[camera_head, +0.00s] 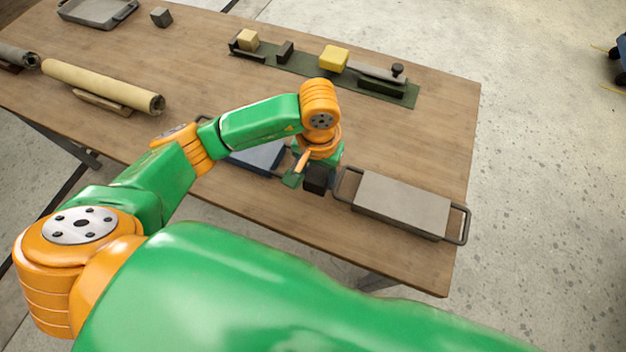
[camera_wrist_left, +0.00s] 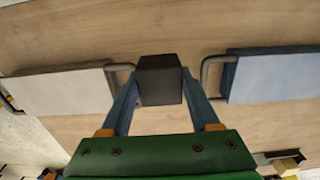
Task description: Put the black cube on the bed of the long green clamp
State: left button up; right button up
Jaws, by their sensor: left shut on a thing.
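The black cube (camera_head: 318,178) is between the fingers of my left gripper (camera_head: 305,176), near the front of the table. In the left wrist view the black cube (camera_wrist_left: 160,80) sits between the two blue fingertips (camera_wrist_left: 160,92), which are shut on it. I cannot tell if it touches the table. The long green clamp (camera_head: 308,71) lies at the back right, away from the gripper. On its strip are a beige block (camera_head: 248,39), a small dark block (camera_head: 285,51), a yellow block (camera_head: 333,58) and a lever with a black knob (camera_head: 397,70). My right gripper is not in view.
A grey-topped tray with handles (camera_head: 400,205) is just right of the cube; a blue one (camera_head: 258,157) is to its left. A beige roll (camera_head: 105,86), a grey roll (camera_head: 18,56), a grey cube (camera_head: 161,16) and a metal tray (camera_head: 98,10) are at the left. Mid-table is clear.

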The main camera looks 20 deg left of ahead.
aim_at(313, 190)
pick_arm(q)
jog(key=f, duration=0.1)
jog(key=s+f+p, duration=0.1)
jog(key=f, duration=0.2)
jog(key=shift+s+a+f, duration=0.15)
jog(key=shift+a+f, duration=0.1)
jog(key=shift+f, duration=0.15)
jog(key=shift+f, duration=0.2)
jog(key=o, duration=1.2)
jog(key=shift+r, duration=0.1)
